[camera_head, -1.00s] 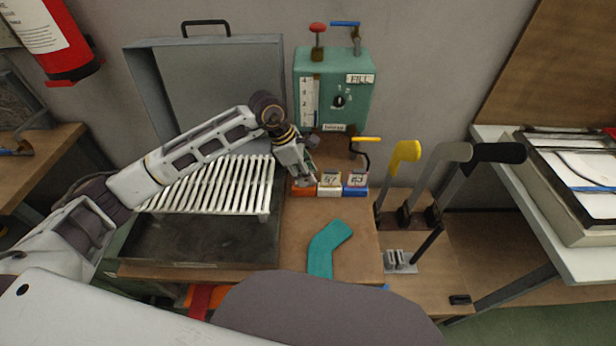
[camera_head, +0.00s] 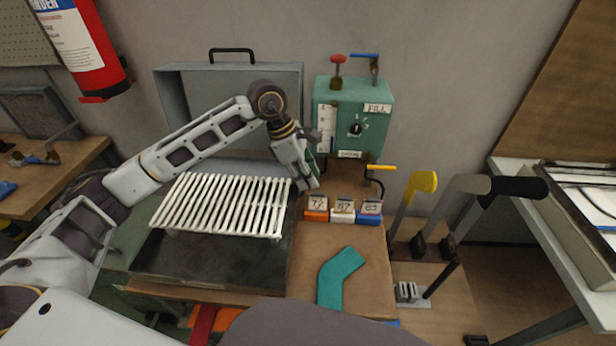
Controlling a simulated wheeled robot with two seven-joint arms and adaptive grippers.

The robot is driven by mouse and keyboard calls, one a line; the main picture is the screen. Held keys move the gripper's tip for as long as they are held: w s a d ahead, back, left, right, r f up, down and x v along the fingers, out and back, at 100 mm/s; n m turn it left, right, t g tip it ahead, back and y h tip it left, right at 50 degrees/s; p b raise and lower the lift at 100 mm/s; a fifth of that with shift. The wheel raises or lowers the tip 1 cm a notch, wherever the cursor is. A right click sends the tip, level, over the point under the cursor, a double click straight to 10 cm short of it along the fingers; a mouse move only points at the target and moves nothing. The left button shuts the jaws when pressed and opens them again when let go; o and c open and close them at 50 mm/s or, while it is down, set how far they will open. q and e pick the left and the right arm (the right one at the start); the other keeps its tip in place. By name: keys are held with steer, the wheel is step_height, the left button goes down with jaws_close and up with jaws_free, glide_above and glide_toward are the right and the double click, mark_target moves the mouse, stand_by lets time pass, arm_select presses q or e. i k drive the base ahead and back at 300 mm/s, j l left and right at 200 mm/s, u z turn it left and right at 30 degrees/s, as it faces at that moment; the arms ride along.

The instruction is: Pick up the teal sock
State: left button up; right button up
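The teal sock (camera_head: 338,279) lies flat and bent on the brown bench top, in the lower middle of the head view. My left gripper (camera_head: 309,184) hangs above the bench, beyond the sock and slightly left of it, near the small coloured blocks. It is apart from the sock. Its fingers point down and look close together, but they are too small to tell whether they are open or shut. My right gripper is not in view.
A white slatted rack (camera_head: 222,204) over a dark tray stands left of the sock. A teal machine (camera_head: 352,118) marked FILL stands behind. Numbered blocks (camera_head: 343,210) sit beyond the sock. Lever-like forms with yellow (camera_head: 424,181), grey and black tops stand right. Bench around the sock is clear.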

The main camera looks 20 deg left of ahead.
mark_target(331, 277)
steer(key=k, duration=2)
